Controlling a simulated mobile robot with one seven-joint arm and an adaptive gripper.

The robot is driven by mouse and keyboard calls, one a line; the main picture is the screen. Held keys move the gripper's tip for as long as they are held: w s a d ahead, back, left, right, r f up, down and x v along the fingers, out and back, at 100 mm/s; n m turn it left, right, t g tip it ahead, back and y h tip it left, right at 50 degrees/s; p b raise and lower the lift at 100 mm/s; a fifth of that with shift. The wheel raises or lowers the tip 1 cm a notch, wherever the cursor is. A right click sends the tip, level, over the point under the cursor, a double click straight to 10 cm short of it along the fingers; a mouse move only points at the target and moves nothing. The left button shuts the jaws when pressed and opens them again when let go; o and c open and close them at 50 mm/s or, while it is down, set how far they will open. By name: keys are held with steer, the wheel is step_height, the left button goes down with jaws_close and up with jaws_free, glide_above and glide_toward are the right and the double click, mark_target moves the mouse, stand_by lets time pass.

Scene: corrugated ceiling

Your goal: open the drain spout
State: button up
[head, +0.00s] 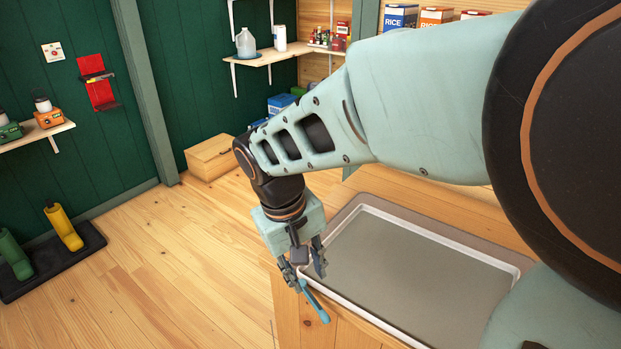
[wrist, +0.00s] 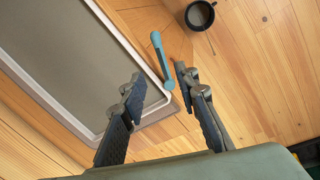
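The drain spout shows as a teal lever (head: 316,304) at the near left corner of a grey tray with a white rim (head: 378,327). In the wrist view the teal lever (wrist: 161,60) stands out past the corner of the tray rim (wrist: 122,42). My gripper (head: 308,277) is over that corner, pointing down. In the wrist view my gripper (wrist: 160,82) is open, with one finger on each side of the lever's line. The lever lies between and beyond the fingertips. I cannot tell whether either finger touches it. The spout's outlet is not clearly visible.
A dark round cup (wrist: 200,15) is beyond the lever in the wrist view. The tray sits on a wooden stand (head: 300,318). A wooden box (head: 210,157) is by the wall, and a black mat (head: 60,262) holds yellow and green items. The floor between is clear.

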mark_target(317, 306)
steer(key=f, duration=0.3)
steer(key=d+f, duration=0.1)
steer(key=f, duration=0.3)
steer(key=w+f, duration=0.1)
steer(key=f, duration=0.2)
steer(key=shift+d+f, duration=0.35)
steer(key=shift+d, duration=0.05)
jaws_close()
